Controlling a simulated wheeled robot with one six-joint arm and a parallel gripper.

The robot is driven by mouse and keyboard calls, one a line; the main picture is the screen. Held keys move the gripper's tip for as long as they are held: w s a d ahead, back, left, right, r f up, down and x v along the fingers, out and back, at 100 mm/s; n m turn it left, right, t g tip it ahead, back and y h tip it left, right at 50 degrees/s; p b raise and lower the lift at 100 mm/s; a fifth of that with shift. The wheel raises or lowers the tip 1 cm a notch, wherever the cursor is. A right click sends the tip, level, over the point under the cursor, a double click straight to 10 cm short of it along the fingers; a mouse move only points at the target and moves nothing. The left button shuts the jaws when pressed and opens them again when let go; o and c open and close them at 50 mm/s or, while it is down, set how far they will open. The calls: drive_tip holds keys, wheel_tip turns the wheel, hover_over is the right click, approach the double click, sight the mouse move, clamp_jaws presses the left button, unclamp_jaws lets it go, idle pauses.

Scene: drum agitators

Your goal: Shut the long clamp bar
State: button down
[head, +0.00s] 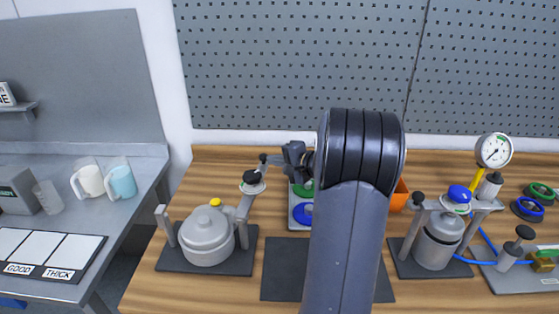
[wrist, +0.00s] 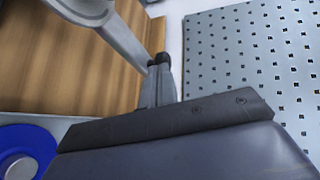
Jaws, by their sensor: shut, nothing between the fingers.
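A grey clamp bar (head: 245,205) stands raised, slanting up from the right side of the lidded grey pot (head: 206,238) at the left of the bench. It carries a black knob (head: 250,177) with a pale disc. The pot's left post (head: 163,218) has nothing across it. In the wrist view the bar (wrist: 120,38) runs from the upper left toward my fingertips. My gripper (head: 264,159) is shut and empty, just behind the bar's upper end. Its fingers (wrist: 160,70) are close to the bar; I cannot tell whether they touch.
A second canister (head: 437,245) at the right has a bar (head: 480,206) across its top. A gauge (head: 494,150) and blue hose stand beyond. A small panel with green and blue round parts (head: 299,226) and an orange container (head: 400,196) are partly behind my arm. A pegboard (head: 300,60) backs the bench.

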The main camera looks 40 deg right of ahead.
drive_tip(key=w+a+n+g+y+b, duration=0.3)
drive_tip(key=w+a+n+g+y, duration=0.5)
drive_tip(key=a, duration=0.5)
drive_tip(key=s+a+n+g+y+b, duration=0.2)
drive_tip(key=s+a+n+g+b, duration=0.1)
drive_tip(key=a, duration=1.4)
drive_tip(key=shift+s+n+b, duration=0.2)
drive_tip(key=shift+n+b, duration=0.2)
drive_tip(key=shift+n, duration=0.4)
drive_tip(key=shift+d, duration=0.2)
